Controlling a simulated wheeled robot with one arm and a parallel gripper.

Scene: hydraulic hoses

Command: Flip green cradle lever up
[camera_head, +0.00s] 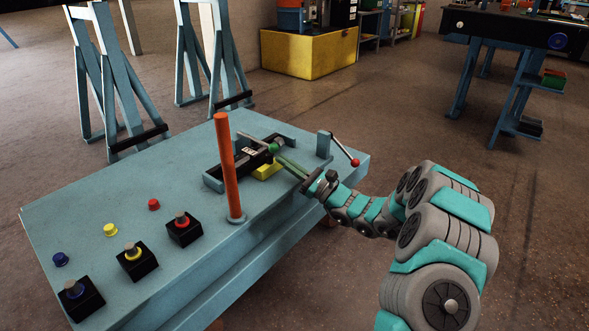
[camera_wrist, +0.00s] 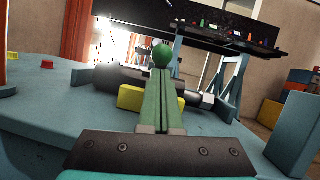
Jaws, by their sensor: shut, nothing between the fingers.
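The green lever knob (camera_head: 273,148) is a round ball beside the dark cradle (camera_head: 236,163) on the blue table. In the wrist view the knob (camera_wrist: 162,55) stands directly in front of my fingertips. My gripper (camera_head: 281,157) reaches in from the right, with its two green fingers shut together and nothing between them. The fingers (camera_wrist: 161,80) also show in the wrist view, pointing at the knob. The tips are at or very near the knob; I cannot tell whether they touch it. The lever's shaft is mostly hidden in the wrist view.
A yellow block (camera_head: 267,171) sits by the cradle. An upright orange post (camera_head: 228,165) stands in front of it. A red-knobbed lever (camera_head: 355,162) is on the right. Black boxes with coloured rings (camera_head: 140,264) line the near left edge.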

